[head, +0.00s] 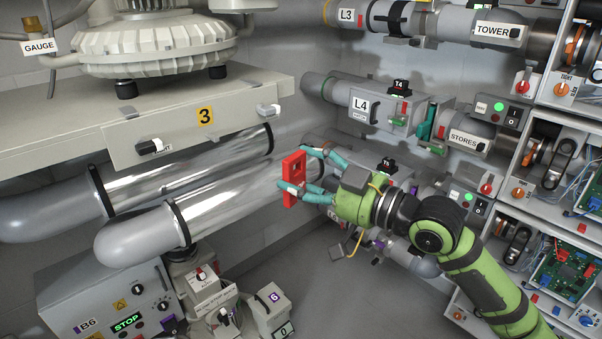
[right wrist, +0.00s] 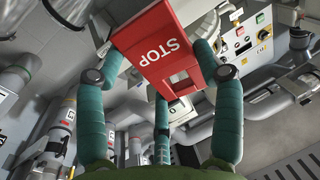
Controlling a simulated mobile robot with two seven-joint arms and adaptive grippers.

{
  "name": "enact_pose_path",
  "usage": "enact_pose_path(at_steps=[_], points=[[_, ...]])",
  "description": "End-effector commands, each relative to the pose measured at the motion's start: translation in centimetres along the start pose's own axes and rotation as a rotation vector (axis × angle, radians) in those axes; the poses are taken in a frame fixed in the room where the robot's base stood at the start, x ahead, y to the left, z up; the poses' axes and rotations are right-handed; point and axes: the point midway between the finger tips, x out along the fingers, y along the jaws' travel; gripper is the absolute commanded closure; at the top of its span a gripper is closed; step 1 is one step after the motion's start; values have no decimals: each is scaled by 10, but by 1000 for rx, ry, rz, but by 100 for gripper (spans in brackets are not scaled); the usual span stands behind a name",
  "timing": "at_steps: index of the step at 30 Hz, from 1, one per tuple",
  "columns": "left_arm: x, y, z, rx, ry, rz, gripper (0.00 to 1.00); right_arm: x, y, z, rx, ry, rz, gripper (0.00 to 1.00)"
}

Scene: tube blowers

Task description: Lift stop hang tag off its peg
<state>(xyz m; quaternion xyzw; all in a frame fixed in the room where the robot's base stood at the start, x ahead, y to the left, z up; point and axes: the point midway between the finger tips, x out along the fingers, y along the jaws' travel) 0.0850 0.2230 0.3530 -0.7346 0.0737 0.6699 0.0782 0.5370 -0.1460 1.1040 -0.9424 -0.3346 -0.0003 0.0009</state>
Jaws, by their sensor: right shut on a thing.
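The stop hang tag (head: 293,178) is a flat red plate in the middle of the head view, in front of the silver pipes. In the right wrist view, the tag (right wrist: 158,48) reads STOP upside down and has a cut-out near its lower end. My right gripper (head: 300,169) has its teal fingers shut on the tag, on opposite sides of it. The fingers also show in the right wrist view (right wrist: 208,62). I cannot make out a peg at the tag in either view. My left gripper is not in view.
A grey blower housing marked 3 (head: 240,112) and large silver pipes (head: 150,238) fill the left. A control box marked B6 (head: 75,302) stands at lower left. The L4 pipe unit (head: 378,108) and open equipment shelves (head: 561,125) are to the right. Bare floor (head: 330,295) shows below the gripper.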

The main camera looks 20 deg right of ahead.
Motion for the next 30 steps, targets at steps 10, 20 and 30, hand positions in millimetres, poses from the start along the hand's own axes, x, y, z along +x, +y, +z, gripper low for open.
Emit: enact_pose_path(at_steps=[10, 20, 30], points=[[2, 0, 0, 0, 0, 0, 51, -14, -3, 1, -3, -2, 1, 58], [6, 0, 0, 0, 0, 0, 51, -27, -6, 1, -1, -2, 1, 58], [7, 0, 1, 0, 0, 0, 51, -34, -8, 0, -1, -1, 0, 58]])
